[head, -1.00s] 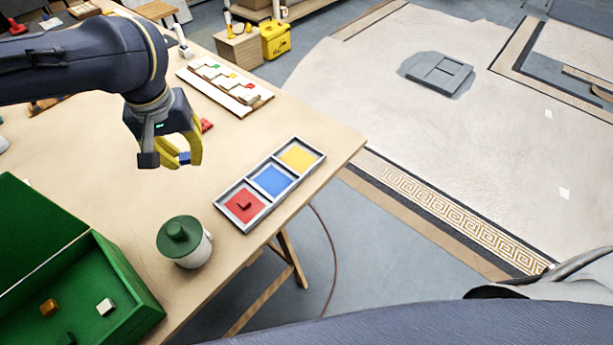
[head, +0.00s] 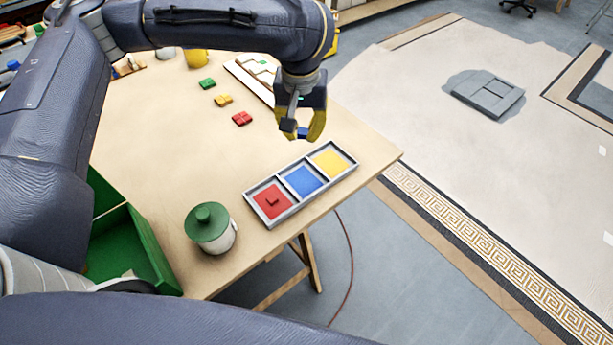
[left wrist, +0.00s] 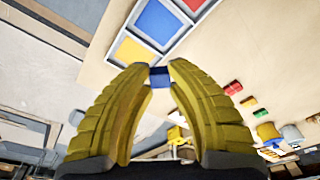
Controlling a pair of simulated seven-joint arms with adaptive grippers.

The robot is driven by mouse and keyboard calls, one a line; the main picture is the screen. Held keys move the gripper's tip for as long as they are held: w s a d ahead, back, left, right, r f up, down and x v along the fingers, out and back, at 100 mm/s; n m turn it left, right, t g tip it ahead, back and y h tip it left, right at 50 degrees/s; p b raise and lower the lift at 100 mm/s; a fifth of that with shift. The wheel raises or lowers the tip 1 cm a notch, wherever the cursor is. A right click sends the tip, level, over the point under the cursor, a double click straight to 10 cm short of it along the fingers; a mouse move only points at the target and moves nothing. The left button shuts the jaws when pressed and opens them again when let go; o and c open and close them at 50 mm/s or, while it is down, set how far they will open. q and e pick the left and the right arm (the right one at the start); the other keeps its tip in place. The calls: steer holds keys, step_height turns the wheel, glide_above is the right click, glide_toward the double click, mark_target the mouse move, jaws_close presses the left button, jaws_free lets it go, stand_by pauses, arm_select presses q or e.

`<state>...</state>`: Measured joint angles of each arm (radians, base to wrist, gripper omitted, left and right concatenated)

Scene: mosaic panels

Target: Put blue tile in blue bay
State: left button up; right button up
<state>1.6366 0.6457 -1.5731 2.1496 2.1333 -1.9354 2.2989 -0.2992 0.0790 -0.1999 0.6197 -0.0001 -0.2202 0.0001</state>
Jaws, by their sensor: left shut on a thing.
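My left gripper (head: 303,134) is shut on the blue tile (head: 302,132), above the table just beyond the sorting tray. The left wrist view shows the blue tile (left wrist: 160,77) between the two yellow fingertips. The grey tray (head: 247,197) has three bays in a row: red, blue and yellow. The blue bay (head: 303,181) is in the middle and looks empty; it also shows in the left wrist view (left wrist: 158,22). The yellow bay (head: 330,163) looks empty. My right gripper is not in view.
Red (head: 242,118), yellow (head: 223,100) and green (head: 207,84) tiles lie on the table left of my gripper. A green-lidded jar (head: 210,226) stands left of the tray, beside a green box (head: 150,250). The table's right edge is close to the tray.

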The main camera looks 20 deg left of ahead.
mark_target(303, 180)
arm_select(q)
step_height(303, 180, down, 17)
steer(key=shift+r, duration=0.1)
stand_by(0.8)
steer(key=o, duration=0.4)
steer(key=shift+o, duration=0.8)
step_height(303, 180, up, 12)
steer(key=s, duration=0.1)
steer(key=shift+s, duration=0.3)
steer(key=shift+d, duration=0.15)
